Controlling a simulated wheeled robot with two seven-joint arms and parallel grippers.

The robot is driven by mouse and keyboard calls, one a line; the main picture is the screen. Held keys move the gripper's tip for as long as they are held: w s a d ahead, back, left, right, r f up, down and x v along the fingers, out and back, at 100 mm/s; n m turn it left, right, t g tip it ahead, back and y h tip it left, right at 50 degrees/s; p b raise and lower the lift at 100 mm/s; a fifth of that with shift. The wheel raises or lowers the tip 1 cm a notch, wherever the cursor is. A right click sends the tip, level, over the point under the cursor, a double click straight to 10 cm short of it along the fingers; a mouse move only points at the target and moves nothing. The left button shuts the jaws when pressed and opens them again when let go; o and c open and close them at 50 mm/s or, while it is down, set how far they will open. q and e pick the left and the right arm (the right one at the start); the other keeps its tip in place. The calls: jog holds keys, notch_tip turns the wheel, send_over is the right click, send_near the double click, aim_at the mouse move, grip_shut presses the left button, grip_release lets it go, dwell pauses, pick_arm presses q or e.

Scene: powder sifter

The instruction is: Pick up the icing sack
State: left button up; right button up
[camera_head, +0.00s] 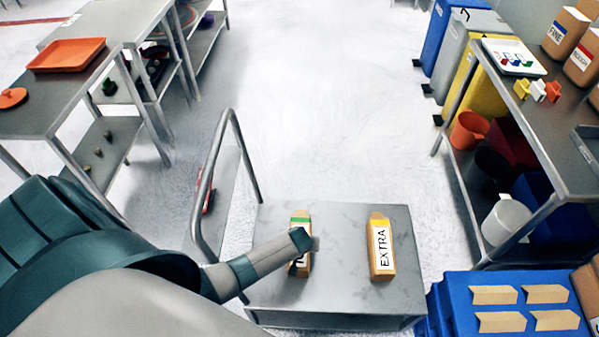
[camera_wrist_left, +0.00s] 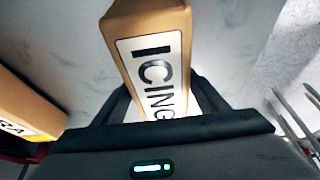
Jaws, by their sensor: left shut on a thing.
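The icing sack (camera_head: 300,217) is a tan block-shaped sack with a green band, over the left part of the grey cart top (camera_head: 345,285). My left arm covers part of it in the head view. My left gripper (camera_head: 304,243) is shut on it. In the left wrist view the sack (camera_wrist_left: 150,30) shows its white label reading "ICING", and the dark fingers (camera_wrist_left: 165,103) lie on both sides of its near part. I cannot tell whether the sack touches the cart. My right gripper is not in view.
A second tan sack (camera_head: 381,248) labelled "EXTRA" stands to the right on the cart. The cart's handle rail (camera_head: 207,185) rises at left. A blue crate (camera_head: 525,280) with tan pieces is at right. A shelf table (camera_head: 540,110) stands at right, another table (camera_head: 60,90) at left.

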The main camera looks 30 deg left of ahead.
pick_arm(q)
jog(key=shift+w+r, duration=0.1)
jog(key=shift+r, duration=0.15)
